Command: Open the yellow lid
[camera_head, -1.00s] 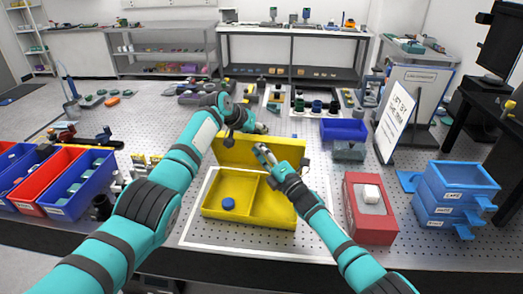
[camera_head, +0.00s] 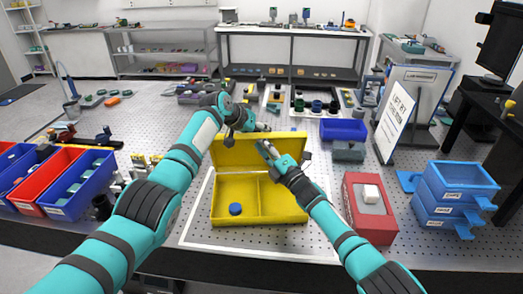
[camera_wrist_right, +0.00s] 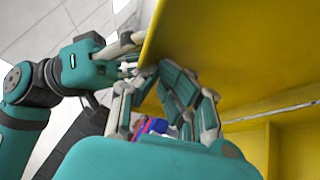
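The yellow box (camera_head: 285,208) stands on the perforated table with its inside exposed and a divider in it. Its yellow lid (camera_head: 228,155) stands raised along the back edge. A round blue piece (camera_head: 235,209) lies in the left compartment. My left gripper (camera_head: 262,127) is at the lid's top edge, partly behind it; its fingers are too small to read. My right gripper (camera_head: 264,148) is in front of the lid's inner face. In the right wrist view, its fingers (camera_wrist_right: 155,80) are close to the yellow lid (camera_wrist_right: 235,50); whether they pinch its edge is unclear.
A red box (camera_head: 370,222) with a white piece on top stands to the right, beside stacked blue trays (camera_head: 455,195). Red and blue bins (camera_head: 60,185) stand at left. A blue bin (camera_head: 343,130) and a sign (camera_head: 397,115) stand behind at right.

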